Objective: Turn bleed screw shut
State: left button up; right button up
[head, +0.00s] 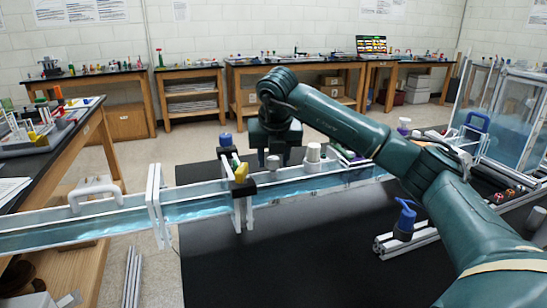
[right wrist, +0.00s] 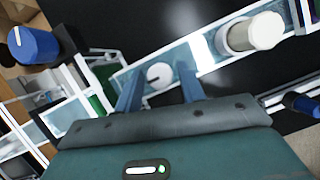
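The bleed screw appears to be the small grey-white round knob (head: 272,162) on top of the clear water channel (head: 320,184). In the right wrist view the knob (right wrist: 159,75) has a dark mark on its face. My right gripper (head: 272,150) points down just above it. In the right wrist view its two blue fingers (right wrist: 158,88) stand apart on either side of the knob, with gaps visible, so it is open. Whether the fingertips reach down around the knob I cannot tell. My left gripper is in neither view.
A white cylindrical cap (head: 313,152) stands on the channel right of the knob.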

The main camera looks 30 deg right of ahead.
jog(key=shift+o, duration=0.8)
jog(key=v, duration=1.3)
